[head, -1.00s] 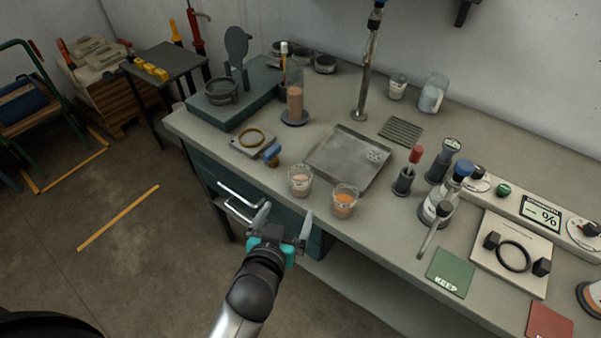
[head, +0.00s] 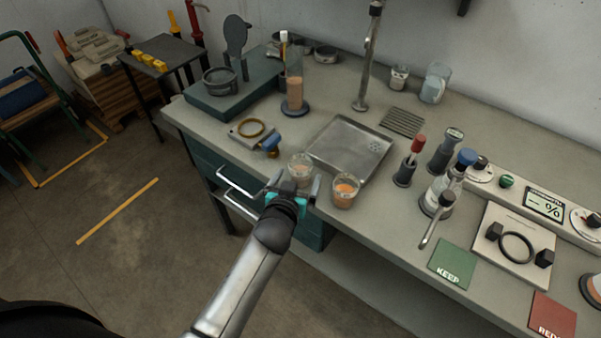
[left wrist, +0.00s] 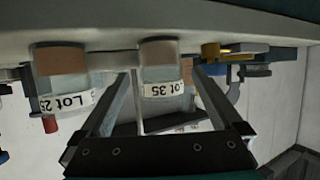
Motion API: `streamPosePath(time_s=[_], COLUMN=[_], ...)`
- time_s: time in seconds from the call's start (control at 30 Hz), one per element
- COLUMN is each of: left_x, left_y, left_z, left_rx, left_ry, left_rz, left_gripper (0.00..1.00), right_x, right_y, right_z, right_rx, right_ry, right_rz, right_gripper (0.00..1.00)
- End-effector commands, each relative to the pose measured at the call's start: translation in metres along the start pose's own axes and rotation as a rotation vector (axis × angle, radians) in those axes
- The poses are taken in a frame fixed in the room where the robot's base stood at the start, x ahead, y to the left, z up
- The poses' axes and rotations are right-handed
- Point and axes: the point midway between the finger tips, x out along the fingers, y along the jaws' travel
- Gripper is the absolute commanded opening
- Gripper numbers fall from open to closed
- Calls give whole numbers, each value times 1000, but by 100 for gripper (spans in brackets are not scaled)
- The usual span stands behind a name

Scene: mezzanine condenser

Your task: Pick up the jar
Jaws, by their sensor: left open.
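Two clear glass jars with pinkish-orange contents stand upright near the counter's front edge. The left jar (head: 301,167) is directly beyond my left gripper (head: 296,186), and the right jar (head: 345,190) is just to its right. In the upside-down left wrist view, the jar labelled "Lot 35" (left wrist: 161,70) appears between the two open fingers, farther out than the gripper's base. The other jar (left wrist: 62,75), its label partly cut off, is left of the fingers. I cannot tell whether a finger touches a jar. My right gripper is not in view.
A metal tray (head: 330,152) lies behind the jars. A blue-handled tool (head: 270,143) is to their left, and a red-topped holder (head: 407,170) to their right. Drawer handles (head: 240,183) stick out below the counter (head: 385,228).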

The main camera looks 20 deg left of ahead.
Motion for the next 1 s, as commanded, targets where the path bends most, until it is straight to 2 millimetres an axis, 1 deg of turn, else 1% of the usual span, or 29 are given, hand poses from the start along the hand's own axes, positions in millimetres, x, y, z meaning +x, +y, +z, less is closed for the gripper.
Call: streamPosePath(time_s=[0.03, 0.1, 0.2, 0.3, 0.43, 0.63, 1.0], left_x=[8, 17, 29, 36, 40, 39, 39], left_y=[-1, -1, -1, -1, -1, -1, -1], left_z=[0, 0, 0, 1, 0, 0, 0], left_rx=[3, 3, 2, 1, 1, 1, 1], left_ry=[2, 2, 2, 1, 0, 0, 0], left_rz=[0, 0, 0, 0, 1, 1, 1], left_gripper=[100, 100, 100, 100, 100, 99, 57], right_x=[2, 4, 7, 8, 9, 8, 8], right_y=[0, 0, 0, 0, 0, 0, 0], right_z=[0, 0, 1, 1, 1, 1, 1], right_rx=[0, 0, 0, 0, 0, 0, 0], right_ry=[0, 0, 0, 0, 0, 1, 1], right_rz=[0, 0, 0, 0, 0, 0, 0], right_gripper=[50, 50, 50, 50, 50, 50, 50])
